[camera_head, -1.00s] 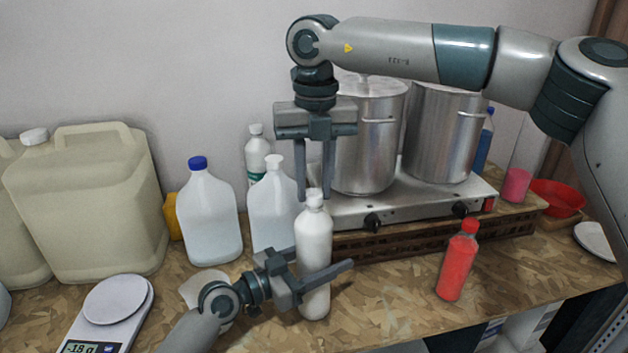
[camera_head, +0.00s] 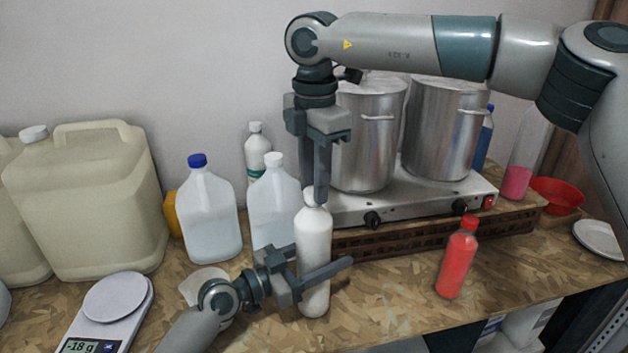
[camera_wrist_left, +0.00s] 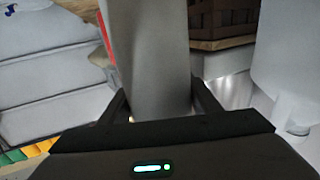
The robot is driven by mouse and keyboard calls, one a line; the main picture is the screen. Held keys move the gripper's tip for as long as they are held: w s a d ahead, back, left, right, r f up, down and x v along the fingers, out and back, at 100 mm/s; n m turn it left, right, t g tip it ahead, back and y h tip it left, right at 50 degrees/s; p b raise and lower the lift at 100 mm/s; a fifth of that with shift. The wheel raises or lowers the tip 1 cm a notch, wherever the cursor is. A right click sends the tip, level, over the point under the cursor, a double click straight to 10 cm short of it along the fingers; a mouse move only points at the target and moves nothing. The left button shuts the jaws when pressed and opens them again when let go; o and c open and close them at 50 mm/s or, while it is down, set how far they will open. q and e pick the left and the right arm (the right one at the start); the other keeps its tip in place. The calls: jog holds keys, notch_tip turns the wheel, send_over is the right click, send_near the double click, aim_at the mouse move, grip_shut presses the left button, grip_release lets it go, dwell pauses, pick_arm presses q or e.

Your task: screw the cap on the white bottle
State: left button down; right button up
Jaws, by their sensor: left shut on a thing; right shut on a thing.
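The white bottle (camera_head: 313,238) stands upright near the middle of the worktop in the head view. My left gripper (camera_head: 316,270) is shut around its lower body, with one finger across the front. In the left wrist view the bottle (camera_wrist_left: 152,60) rises between the two fingers of the left gripper (camera_wrist_left: 158,98). The white cap (camera_head: 312,196) is at the bottle's mouth. My right gripper (camera_head: 318,194) points straight down from above and is shut on the cap. Its fingers partly hide the cap, so I cannot tell how tightly it sits.
A clear jug with a blue cap (camera_head: 208,215) and a white-capped jug (camera_head: 268,205) stand just left of the bottle. A stove (camera_head: 415,203) with two steel pots is behind. A red bottle (camera_head: 457,262) stands to the right. A scale (camera_head: 108,312) lies front left.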

jog(key=m, duration=0.4)
jog(key=shift+m, duration=0.4)
jog(key=m, duration=0.4)
jog(key=o, duration=1)
jog(key=shift+r, duration=0.1)
jog(key=shift+r, duration=2.15)
jog(key=shift+c, duration=0.2)
